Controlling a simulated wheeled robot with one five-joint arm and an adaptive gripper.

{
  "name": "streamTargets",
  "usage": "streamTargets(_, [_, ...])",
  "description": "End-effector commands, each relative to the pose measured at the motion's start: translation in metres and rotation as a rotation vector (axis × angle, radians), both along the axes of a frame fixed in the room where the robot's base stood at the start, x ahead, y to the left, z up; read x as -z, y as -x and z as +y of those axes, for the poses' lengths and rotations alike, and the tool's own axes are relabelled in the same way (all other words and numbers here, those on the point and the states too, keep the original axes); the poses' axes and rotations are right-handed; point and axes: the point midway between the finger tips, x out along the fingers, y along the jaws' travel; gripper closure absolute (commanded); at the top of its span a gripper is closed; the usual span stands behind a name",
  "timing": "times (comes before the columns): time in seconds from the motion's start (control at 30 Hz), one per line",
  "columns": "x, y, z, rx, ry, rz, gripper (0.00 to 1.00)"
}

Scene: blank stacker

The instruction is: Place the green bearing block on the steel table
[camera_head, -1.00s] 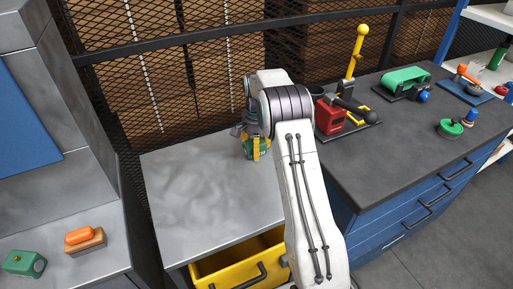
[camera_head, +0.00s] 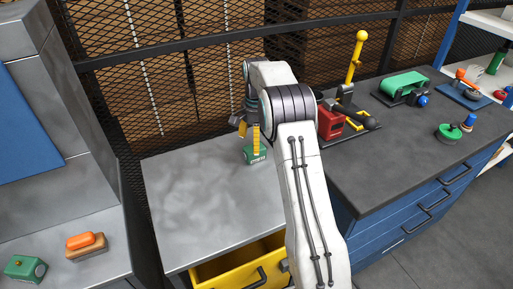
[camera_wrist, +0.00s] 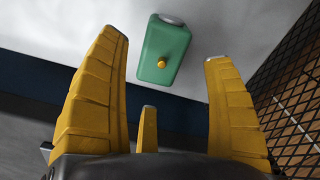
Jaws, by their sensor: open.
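A green bearing block (camera_head: 257,155) rests on the steel table (camera_head: 200,190), near its right back part. In the wrist view the green block (camera_wrist: 163,55) shows a yellow knob on top and a grey round end, and lies beyond the fingertips with a gap around it. My gripper (camera_head: 250,134) is above the block, its yellow fingers spread. In the wrist view the open gripper (camera_wrist: 165,78) holds nothing. In the head view a finger partly covers the block.
A similar green block (camera_head: 25,268) and an orange-topped brush (camera_head: 86,244) are on the left bench. An open yellow drawer (camera_head: 240,264) is below the table's front. A dark counter (camera_head: 400,170) with a red and yellow press (camera_head: 330,120) stands right. Mesh fencing is behind.

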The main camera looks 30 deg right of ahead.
Motion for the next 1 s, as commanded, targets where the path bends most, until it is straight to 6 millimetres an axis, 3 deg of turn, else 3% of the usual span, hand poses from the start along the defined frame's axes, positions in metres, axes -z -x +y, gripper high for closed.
streamTargets(0.2, [-0.036, 0.000, 0.000, 0.000, 0.000, -0.001, 0.25])
streamTargets(0.47, [-0.059, 0.000, 0.001, -0.003, 0.000, -0.001, 0.25])
streamTargets(0.63, [-0.079, 0.011, 0.011, -0.052, 0.005, -0.016, 0.25])
streamTargets(0.77, [-0.105, 0.033, 0.028, -0.143, 0.012, -0.043, 0.25])
streamTargets(1.0, [-0.148, 0.105, 0.069, -0.374, 0.037, -0.105, 0.25])
